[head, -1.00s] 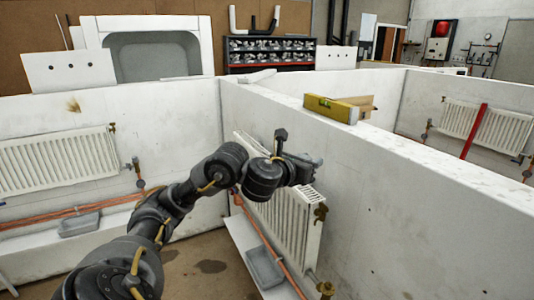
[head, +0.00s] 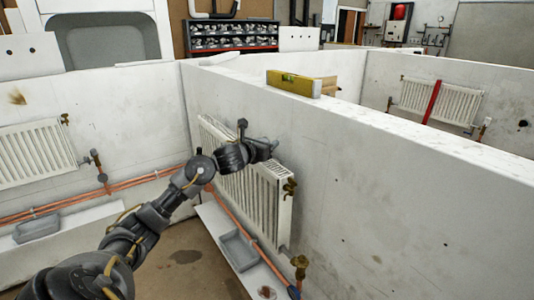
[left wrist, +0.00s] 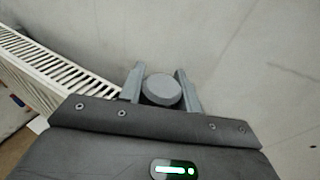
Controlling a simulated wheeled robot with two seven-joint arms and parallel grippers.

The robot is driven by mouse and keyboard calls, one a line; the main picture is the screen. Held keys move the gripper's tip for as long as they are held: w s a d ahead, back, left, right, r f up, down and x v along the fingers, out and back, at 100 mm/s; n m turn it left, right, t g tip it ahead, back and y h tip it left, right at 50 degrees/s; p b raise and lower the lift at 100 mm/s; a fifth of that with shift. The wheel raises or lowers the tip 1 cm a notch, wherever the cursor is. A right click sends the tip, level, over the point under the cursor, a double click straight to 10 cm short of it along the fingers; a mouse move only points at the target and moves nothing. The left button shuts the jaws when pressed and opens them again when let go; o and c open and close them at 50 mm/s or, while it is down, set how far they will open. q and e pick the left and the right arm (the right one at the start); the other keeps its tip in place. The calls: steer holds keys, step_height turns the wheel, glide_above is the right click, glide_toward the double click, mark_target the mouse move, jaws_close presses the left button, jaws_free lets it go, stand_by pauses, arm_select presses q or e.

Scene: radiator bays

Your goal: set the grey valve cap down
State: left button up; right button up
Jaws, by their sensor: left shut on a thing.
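The grey valve cap (left wrist: 161,91) is a round, dull disc between the two fingers of my left gripper (left wrist: 160,90) in the left wrist view. The fingers are shut on its sides. In the head view my left gripper (head: 268,150) is over the top of the white radiator (head: 262,200) on the middle wall, near its right end. The cap cannot be made out there. A brass valve (head: 289,188) is at the radiator's upper right corner, and another (head: 300,264) stands at its foot. My right gripper is not in view.
A grey tray (head: 239,250) sits on the white ledge below the radiator, and another grey tray (head: 37,228) is on the left ledge. A yellow level (head: 294,83) lies on the wall top. Orange pipes (head: 130,182) run along the walls.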

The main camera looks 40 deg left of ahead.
arm_select(q)
steer(key=shift+w+a+f, duration=0.25)
steer(key=shift+a+f, duration=0.05)
steer(key=shift+f, duration=0.2)
step_height(320, 180, down, 2)
steer(key=shift+f+p, duration=0.1)
steer(key=shift+p, duration=0.75)
steer(key=shift+f, duration=0.4)
steer(key=shift+f, duration=0.1)
steer(key=o, duration=0.9)
